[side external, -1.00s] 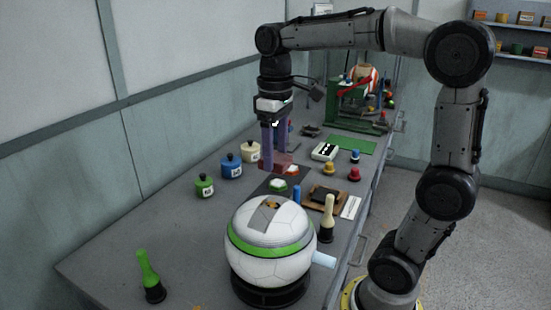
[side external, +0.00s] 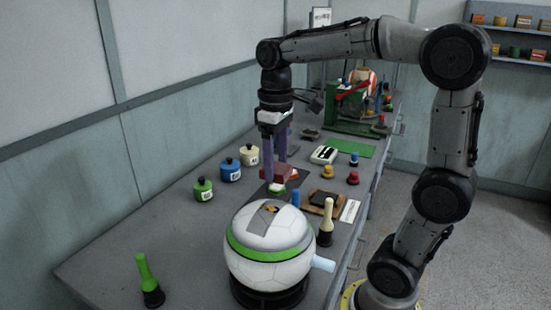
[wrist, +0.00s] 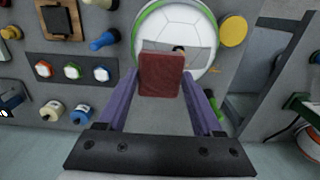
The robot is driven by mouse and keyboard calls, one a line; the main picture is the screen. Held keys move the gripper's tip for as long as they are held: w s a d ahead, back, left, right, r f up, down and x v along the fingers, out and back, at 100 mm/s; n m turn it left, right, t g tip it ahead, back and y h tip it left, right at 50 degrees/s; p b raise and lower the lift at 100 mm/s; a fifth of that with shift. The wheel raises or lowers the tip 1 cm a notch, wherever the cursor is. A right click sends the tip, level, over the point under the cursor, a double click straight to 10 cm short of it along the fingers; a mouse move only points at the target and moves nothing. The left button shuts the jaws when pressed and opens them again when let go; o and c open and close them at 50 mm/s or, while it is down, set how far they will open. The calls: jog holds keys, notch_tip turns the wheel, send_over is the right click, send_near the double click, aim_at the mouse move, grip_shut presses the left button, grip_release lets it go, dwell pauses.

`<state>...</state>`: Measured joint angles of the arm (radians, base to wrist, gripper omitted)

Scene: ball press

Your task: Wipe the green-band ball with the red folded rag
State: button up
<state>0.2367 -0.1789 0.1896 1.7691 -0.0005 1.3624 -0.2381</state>
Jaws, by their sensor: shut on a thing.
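The white ball with a green band (side external: 270,236) sits on a black round stand at the front of the bench. A grey patch with a small dark and orange mark shows on its top. My gripper (side external: 277,167), with purple fingers, is shut on the red folded rag (side external: 279,174). It holds the rag behind the ball, apart from it in the side view. In the wrist view the rag (wrist: 160,76) is between the fingers and overlaps the near edge of the ball (wrist: 174,28). The rag hides part of the ball there.
Green, blue and cream jars (side external: 231,169) stand left of the gripper. A cream-handled tool (side external: 327,222) stands close to the ball's right. A green-handled tool (side external: 148,279) stands at front left. A green press (side external: 352,107) is at the back.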

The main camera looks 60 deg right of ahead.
notch_tip(320, 180, down, 6)
jog(key=shift+r, duration=0.15)
jog(key=shift+a+f, duration=0.2)
jog(key=shift+f, duration=0.05)
jog(key=shift+a+f, duration=0.1)
jog(key=shift+a, duration=2.95)
jog(key=d, duration=0.6)
jog(key=shift+d, duration=0.25)
jog(key=shift+r, duration=4.05)
